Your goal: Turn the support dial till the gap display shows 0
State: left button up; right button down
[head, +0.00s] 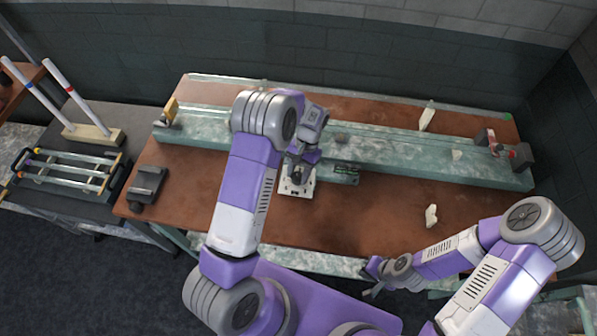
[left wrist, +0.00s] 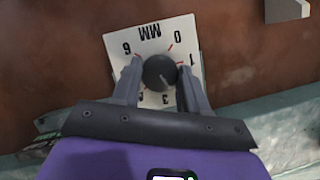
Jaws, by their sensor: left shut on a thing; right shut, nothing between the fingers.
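The support dial is a dark round knob (left wrist: 159,72) on a white plate (left wrist: 117,42) marked MM, with numbers around it that appear upside down in the left wrist view. My left gripper (left wrist: 158,82) is shut on the knob, one finger on each side. A short pale line shows on the knob; which number it marks is unclear. In the head view the plate (head: 297,190) lies on the table, partly under my left gripper (head: 297,172). The gap display (head: 346,169) has greenish text too small to read. My right gripper (head: 373,279) is shut and empty near the table's front edge.
A long pale green rail (head: 420,153) runs along the back of the brown table. Pale pieces (head: 431,215) lie at the right. A dark device (head: 147,186) sits at the left end. A side table holds a tube rack (head: 66,170) and upright rods (head: 90,118).

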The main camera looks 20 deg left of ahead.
pick_arm(q)
jog(key=o, duration=1.1)
jog(key=shift+c, duration=0.2)
jog(key=v, duration=0.7)
jog(key=shift+r, duration=0.25)
jog(key=shift+w, duration=0.15)
